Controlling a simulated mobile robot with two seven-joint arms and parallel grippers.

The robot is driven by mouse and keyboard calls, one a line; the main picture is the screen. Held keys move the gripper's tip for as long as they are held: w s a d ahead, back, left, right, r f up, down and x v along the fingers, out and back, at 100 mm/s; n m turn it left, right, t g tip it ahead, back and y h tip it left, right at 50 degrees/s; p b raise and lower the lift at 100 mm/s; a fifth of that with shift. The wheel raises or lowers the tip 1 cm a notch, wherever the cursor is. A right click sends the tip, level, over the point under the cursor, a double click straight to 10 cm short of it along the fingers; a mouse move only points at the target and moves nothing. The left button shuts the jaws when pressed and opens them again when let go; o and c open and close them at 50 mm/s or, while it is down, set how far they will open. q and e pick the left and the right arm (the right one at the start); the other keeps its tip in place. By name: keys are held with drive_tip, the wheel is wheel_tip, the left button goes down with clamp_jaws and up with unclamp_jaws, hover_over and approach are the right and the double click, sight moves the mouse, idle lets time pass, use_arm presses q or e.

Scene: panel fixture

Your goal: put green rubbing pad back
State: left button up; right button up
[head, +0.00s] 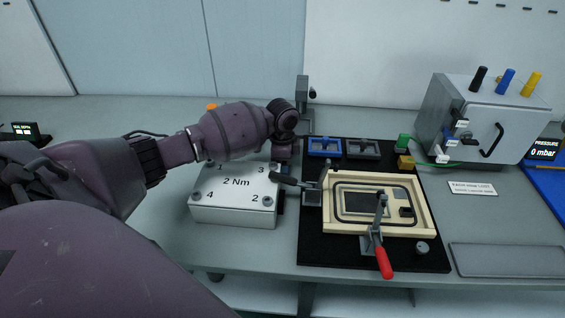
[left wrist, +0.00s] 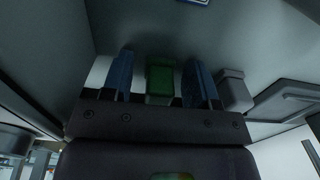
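A green block (left wrist: 160,84), which looks like the rubbing pad, stands between the fingers of my left gripper (left wrist: 157,62) in the left wrist view. The two blue fingers are apart, with a narrow gap showing on each side of the green block, so I see no clear grip on it. In the head view my left arm reaches over the white box, its hand pointing down behind that box. Its fingertips and the block between them are hidden there. My right gripper is not in view.
The white box (head: 234,196) stands close under my left arm. A black mat (head: 312,248) carries a clamped panel frame (head: 427,205), a blue holder (head: 325,147) and a grey holder (head: 363,150). An empty grey tray (head: 508,260) lies at front right.

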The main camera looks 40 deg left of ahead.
use_arm(q)
wheel_tip(320, 180, up, 11)
drive_tip(key=shift+r+p, duration=0.15)
drive_tip(key=shift+p, duration=1)
drive_tip(key=shift+r, duration=0.55)
